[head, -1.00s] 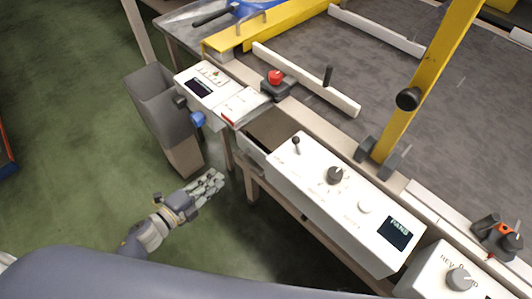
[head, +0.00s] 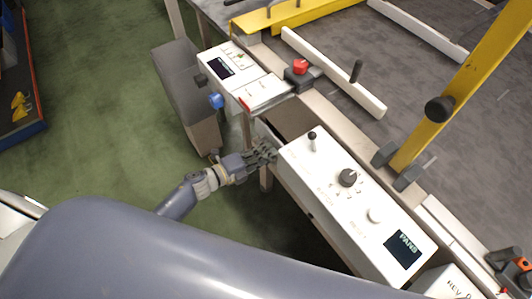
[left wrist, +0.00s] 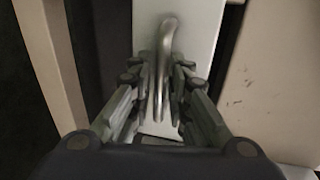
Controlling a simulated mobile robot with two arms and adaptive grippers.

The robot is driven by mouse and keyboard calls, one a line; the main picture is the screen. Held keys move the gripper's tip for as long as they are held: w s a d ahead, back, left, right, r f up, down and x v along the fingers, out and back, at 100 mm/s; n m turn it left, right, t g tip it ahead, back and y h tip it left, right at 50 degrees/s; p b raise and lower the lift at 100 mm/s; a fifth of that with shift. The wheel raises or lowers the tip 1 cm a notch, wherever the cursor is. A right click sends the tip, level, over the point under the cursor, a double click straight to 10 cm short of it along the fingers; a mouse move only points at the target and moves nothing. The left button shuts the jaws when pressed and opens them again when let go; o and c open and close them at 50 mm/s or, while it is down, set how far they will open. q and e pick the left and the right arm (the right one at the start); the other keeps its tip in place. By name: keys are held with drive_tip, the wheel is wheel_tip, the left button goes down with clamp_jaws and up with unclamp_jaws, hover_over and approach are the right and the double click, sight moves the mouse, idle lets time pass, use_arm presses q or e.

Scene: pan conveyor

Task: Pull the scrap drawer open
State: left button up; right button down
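The scrap drawer (head: 263,131) shows as a narrow pale front in the gap between two white panels on the near side of the conveyor frame. In the left wrist view its white front (left wrist: 196,30) fills the upper middle, with a bent metal handle (left wrist: 168,32) standing out from it. My left gripper (head: 272,152) is at this front. In the left wrist view its fingers (left wrist: 163,80) lie close on both sides of the handle and look shut on it. The fingers hide the handle in the head view. My right gripper is not in view.
A white control box (head: 335,180) with knobs and a screen stands right of the drawer. A grey bin (head: 180,80) stands beside the frame's leg.

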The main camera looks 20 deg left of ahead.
use_arm(q)
drive_tip(key=shift+w+d, duration=0.1)
clamp_jaws()
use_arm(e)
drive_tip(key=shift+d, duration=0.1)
